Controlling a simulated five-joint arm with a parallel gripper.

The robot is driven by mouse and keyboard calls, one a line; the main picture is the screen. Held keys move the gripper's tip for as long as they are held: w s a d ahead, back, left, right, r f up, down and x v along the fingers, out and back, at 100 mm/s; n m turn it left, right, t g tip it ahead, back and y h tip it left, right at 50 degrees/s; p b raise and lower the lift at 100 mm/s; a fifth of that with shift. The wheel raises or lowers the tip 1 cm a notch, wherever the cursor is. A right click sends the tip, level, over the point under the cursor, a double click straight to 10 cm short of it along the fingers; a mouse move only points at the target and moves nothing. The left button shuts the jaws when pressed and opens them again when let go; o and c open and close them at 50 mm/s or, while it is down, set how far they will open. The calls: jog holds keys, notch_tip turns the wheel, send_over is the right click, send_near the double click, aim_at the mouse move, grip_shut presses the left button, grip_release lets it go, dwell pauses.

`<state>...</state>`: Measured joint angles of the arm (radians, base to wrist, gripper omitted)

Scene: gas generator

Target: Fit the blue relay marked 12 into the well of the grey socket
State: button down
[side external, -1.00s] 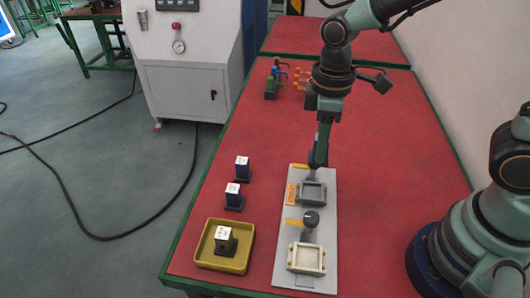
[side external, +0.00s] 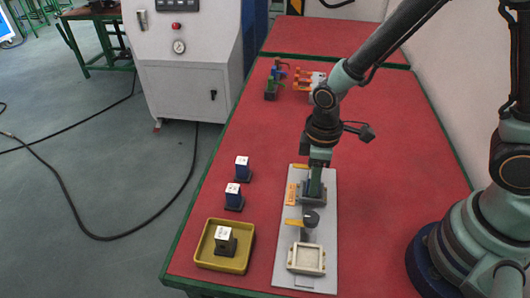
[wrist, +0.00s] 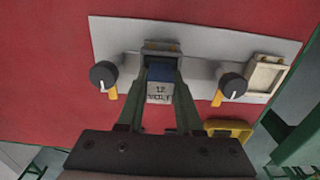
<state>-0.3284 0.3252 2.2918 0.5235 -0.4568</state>
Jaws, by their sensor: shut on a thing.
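The blue relay marked 12 (wrist: 160,85) is between the fingers of my gripper (wrist: 161,72) in the wrist view, its pale labelled face toward the camera. The grey socket (wrist: 162,46) shows just beyond it, partly covered by the relay and fingers. In the side view my gripper (side external: 314,190) points down over the grey socket (side external: 323,203), on the far half of the grey plate (side external: 329,240). There the fingers hide the relay. I cannot tell how deep the relay is in the well.
The wrist view shows a second knob (wrist: 103,75). Two blue relays (side external: 242,168) (side external: 234,196) and a yellow tray (side external: 213,262) holding a block (side external: 225,240) are left.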

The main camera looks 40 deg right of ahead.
jog(key=shift+f, duration=0.15)
jog(key=c, duration=0.6)
grip_release()
notch_tip(320, 180, up, 12)
jog(key=d+r+m+t, duration=0.2)
jog(key=d+r+m, duration=0.1)
jog(key=s+d+r+m+t, duration=0.1)
jog(key=d+r+m, duration=0.2)
jog(key=d, duration=0.1)
jog(key=d+r+m+t, duration=0.2)
jog(key=d+r+m, duration=0.1)
jog(key=shift+s+d+r+t, duration=0.15)
jog(key=shift+s+r+t, duration=0.1)
jog(key=shift+r+t, duration=0.05)
